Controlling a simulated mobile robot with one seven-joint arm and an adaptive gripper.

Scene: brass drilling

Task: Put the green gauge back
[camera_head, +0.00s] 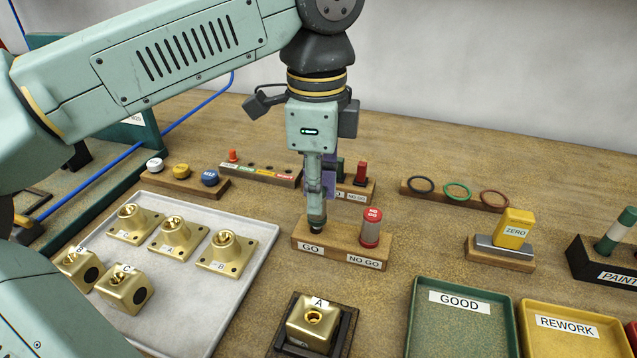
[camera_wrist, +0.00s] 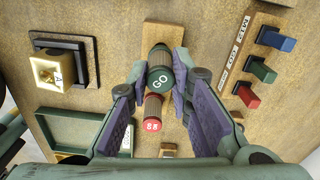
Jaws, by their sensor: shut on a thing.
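The green gauge, marked GO on its cap, shows in the wrist view (camera_wrist: 159,80) between my fingers. My gripper (camera_head: 317,215) points down over the GO end of the wooden gauge block (camera_head: 345,248) and is shut on the gauge. In the head view my fingers hide most of the gauge; a dark end shows just at the block's top. I cannot tell how deep it sits in the block. The red NO GO gauge (camera_head: 371,228) stands upright at the block's right end, and its red cap also shows in the wrist view (camera_wrist: 152,125).
A brass part marked A (camera_head: 312,322) sits in a dark fixture in front. The GOOD tray (camera_head: 460,335) and REWORK tray (camera_head: 575,345) lie at front right. A pale tray (camera_head: 215,290) with several brass parts lies left. A rack with a red-handled plug (camera_head: 361,173) stands close behind.

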